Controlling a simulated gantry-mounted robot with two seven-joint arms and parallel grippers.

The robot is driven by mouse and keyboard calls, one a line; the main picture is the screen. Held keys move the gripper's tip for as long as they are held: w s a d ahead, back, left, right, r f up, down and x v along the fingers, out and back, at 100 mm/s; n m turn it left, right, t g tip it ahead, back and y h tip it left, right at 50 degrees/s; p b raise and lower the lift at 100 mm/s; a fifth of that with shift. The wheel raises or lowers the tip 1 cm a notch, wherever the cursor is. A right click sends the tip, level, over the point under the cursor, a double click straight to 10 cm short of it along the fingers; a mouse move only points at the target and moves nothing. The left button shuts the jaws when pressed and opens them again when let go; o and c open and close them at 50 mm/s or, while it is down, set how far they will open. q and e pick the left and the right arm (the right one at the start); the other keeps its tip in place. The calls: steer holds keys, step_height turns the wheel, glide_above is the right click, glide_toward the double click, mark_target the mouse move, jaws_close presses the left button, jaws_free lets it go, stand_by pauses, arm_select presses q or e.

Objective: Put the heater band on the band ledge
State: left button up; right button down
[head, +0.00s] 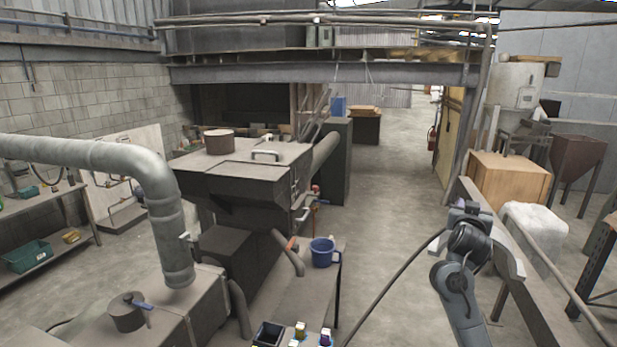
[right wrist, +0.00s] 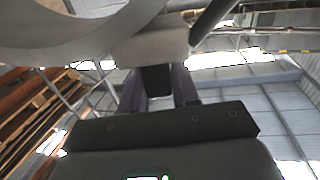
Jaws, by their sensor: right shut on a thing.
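My right gripper (right wrist: 158,80) is shut on a pale grey block joined to a large curved grey piece, which looks like the heater band (right wrist: 60,35). It fills the upper left of the right wrist view. My left gripper is not in view. I cannot tell for sure which surface is the band ledge.
A grey machine (head: 245,170) with a brown drum (head: 219,141) stands behind. A wooden crate (head: 508,178) and white sack (head: 535,228) are at right. The central aisle is clear.

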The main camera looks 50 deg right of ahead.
steer(key=w+a+f+n+t+y, duration=0.5)
steer(key=w+a+f+t, duration=0.15)
steer(key=w+a, duration=0.45)
steer(key=w+a+f+n+t+y, duration=0.45)
steer(key=w+a+f+t, duration=0.2)
steer(key=w+a, duration=0.4)
steer(key=w+a+f+n+t+y, duration=0.15)
steer(key=a+f+n+y, duration=0.45)
steer(key=a+f, duration=0.95)
steer(key=s+a+f, duration=0.2)
steer(key=a+f, duration=0.1)
steer(key=a, duration=0.4)
steer(key=s+a+f+y, duration=0.1)
steer(key=s+a+f, duration=0.1)
steer(key=a, duration=0.6)
steer(key=s+a+f+y, duration=0.1)
steer(key=a+f, duration=0.3)
steer(key=a, duration=0.4)
steer(key=shift+s, duration=0.55)
steer(key=shift+f, duration=0.1)
